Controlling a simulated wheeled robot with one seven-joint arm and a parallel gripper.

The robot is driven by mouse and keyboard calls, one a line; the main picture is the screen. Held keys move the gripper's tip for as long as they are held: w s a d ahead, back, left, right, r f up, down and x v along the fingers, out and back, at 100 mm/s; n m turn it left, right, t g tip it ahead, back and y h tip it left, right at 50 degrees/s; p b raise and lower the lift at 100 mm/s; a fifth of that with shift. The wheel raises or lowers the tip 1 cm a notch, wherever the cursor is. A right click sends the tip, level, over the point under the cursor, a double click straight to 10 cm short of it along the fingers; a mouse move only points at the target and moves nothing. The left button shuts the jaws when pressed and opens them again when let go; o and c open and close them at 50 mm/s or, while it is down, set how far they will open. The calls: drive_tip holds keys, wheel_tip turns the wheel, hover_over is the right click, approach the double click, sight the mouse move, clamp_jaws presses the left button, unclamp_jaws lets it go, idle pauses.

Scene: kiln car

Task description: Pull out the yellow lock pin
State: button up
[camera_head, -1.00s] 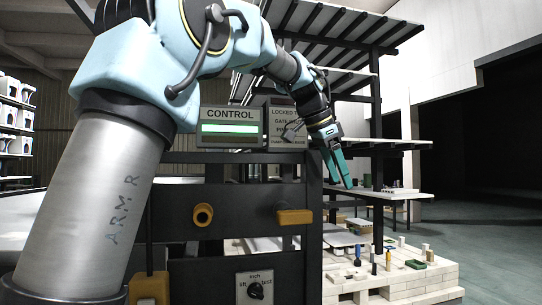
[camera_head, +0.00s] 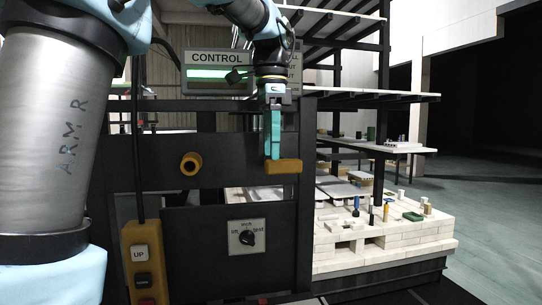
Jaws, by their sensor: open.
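Two yellow-orange parts sit on the dark panel. One is a horizontal bar-like handle (camera_head: 288,166) near the panel's right side. The other is a round, hollow-faced knob (camera_head: 190,163) to its left. The frames do not show which of them is the lock pin. My gripper (camera_head: 272,155) points straight down with teal fingers, open, its tips at the upper edge of the bar handle's left part. I see the fingers nearly edge-on, so the gap between them is hidden. I cannot tell whether they touch the handle.
A CONTROL display (camera_head: 218,73) stands above the panel, beside a sign partly hidden by my arm. A rotary switch (camera_head: 247,237) is below the knob. A yellow pendant (camera_head: 142,260) with an UP button hangs at lower left. Pale brick stacks (camera_head: 400,240) with small items lie right of the panel.

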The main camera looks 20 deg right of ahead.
sight(279, 163)
drive_tip(key=shift+f, duration=1.35)
clamp_jaws()
idle(0.3)
